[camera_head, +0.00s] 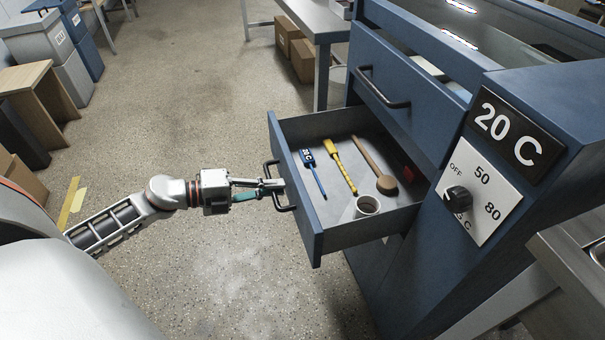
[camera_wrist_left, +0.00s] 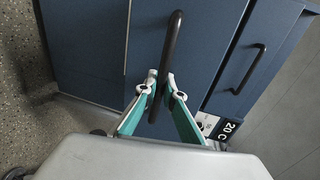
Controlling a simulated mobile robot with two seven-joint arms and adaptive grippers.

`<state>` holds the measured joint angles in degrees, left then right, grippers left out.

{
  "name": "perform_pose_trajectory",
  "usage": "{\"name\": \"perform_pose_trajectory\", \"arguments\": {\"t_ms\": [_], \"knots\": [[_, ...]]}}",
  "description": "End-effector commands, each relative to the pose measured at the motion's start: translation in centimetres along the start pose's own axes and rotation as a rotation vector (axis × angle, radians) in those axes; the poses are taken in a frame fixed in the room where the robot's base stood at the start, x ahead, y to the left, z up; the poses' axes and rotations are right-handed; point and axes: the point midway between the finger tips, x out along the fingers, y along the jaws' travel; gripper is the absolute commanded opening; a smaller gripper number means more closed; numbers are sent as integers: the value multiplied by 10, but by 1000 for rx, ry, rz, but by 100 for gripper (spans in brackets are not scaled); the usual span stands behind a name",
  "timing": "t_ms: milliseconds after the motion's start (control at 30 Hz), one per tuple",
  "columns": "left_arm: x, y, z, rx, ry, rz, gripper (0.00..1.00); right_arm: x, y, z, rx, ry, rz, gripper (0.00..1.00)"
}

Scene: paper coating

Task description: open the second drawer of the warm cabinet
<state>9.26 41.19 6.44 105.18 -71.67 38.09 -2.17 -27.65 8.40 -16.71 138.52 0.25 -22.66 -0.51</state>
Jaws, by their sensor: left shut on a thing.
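The blue warm cabinet (camera_head: 478,215) stands at the right in the head view. Its second drawer (camera_head: 298,200), below a closed top drawer (camera_head: 385,85), is pulled well out. My left gripper (camera_head: 276,186) is shut on the dark bar handle (camera_head: 284,207) of this drawer. In the left wrist view the fingertips (camera_wrist_left: 161,92) close around the handle (camera_wrist_left: 172,55). The open drawer holds a blue tool (camera_head: 314,172), a yellow tool (camera_head: 340,165), a wooden spoon-like tool (camera_head: 375,166) and a cup (camera_head: 367,206). My right gripper is out of view.
A dial panel (camera_head: 482,198) and a "20 C" display (camera_head: 512,132) are on the cabinet's right side. A metal table (camera_head: 318,20) with cardboard boxes (camera_head: 302,60) stands behind. The floor (camera_head: 200,110) left of the drawer is clear.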

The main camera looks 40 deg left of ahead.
Motion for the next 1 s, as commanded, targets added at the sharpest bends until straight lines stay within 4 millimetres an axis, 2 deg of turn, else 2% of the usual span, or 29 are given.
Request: {"name": "perform_pose_trajectory", "arguments": {"t_ms": [33, 200, 400, 633, 1000], "knots": [[-14, 3, -1, -3, 1, 3, 0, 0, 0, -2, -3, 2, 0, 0], [-49, 10, 0, -1, 0, 1, 0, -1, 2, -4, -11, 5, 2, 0], [-77, 15, 0, 0, 0, 0, 0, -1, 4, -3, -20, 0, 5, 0], [-92, 18, 0, 0, 1, -1, 0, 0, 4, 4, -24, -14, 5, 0], [-93, 19, 0, 0, 1, -1, 0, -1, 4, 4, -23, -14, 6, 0]]}}
